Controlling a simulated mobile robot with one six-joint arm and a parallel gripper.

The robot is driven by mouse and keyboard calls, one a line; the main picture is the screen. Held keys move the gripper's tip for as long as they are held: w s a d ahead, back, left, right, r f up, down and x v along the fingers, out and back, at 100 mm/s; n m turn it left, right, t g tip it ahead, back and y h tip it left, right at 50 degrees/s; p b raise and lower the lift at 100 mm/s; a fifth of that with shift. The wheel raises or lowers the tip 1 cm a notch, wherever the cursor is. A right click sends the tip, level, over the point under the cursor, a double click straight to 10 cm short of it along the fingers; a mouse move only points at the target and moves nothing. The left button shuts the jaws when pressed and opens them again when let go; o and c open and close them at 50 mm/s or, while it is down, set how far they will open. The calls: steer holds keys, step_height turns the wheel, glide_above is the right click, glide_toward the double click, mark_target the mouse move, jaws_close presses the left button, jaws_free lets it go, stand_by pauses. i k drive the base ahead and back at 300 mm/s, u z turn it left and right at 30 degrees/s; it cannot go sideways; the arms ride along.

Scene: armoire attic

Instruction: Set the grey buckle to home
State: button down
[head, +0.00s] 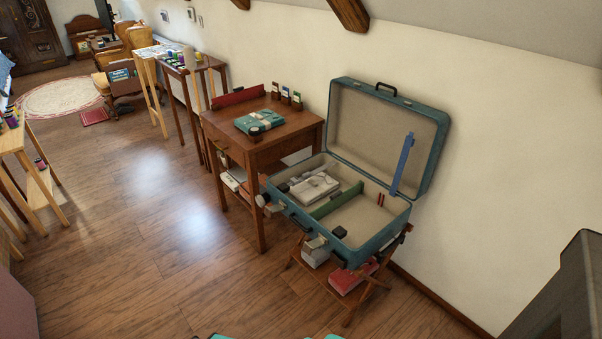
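An open teal suitcase (375,245) rests on a folding wooden stand, its lid leaning back toward the wall. Grey metal fittings sit on its front side: one at the front left corner (264,200) and one near the front middle (316,243). A small dark grey piece (340,232) lies inside near the front wall. I cannot tell which of these is the grey buckle. A blue strap (402,164) lies along the right of the lid. My gripper is not in view; only teal bits, perhaps of my arm, show at the bottom edge.
A green divider (338,200) crosses the suitcase, with a pale bundle (315,187) left of it. A wooden table (291,133) with a teal parcel (259,121) stands close on the left. Boxes sit under the suitcase. The floor (150,240) in front is clear.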

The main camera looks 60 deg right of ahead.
mark_target(295, 181)
steer(key=u, duration=0.05)
steer(key=i, duration=1)
